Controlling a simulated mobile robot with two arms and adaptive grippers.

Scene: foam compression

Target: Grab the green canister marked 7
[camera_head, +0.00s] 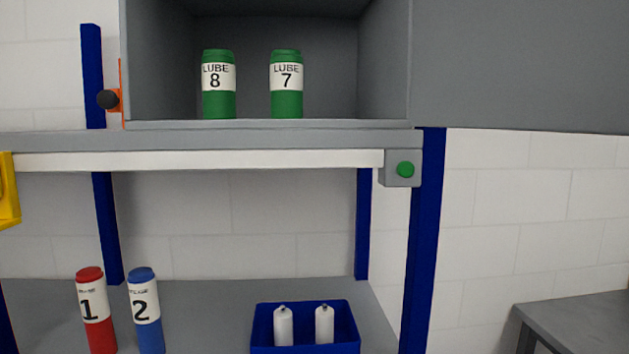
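The green canister marked LUBE 7 (287,104) stands upright inside the open grey cabinet, near its front edge. A second green canister marked LUBE 8 (218,105) stands upright to its left, with a gap between them. Both have green lids and white labels. Neither of my grippers shows in the head view.
The grey cabinet (160,70) has side walls and a front lip. Below, a red canister 1 (101,336), a blue canister 2 (151,336) and a blue bin (262,330) with two white bottles stand on a grey surface (210,315). Blue posts (424,240) flank the shelf.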

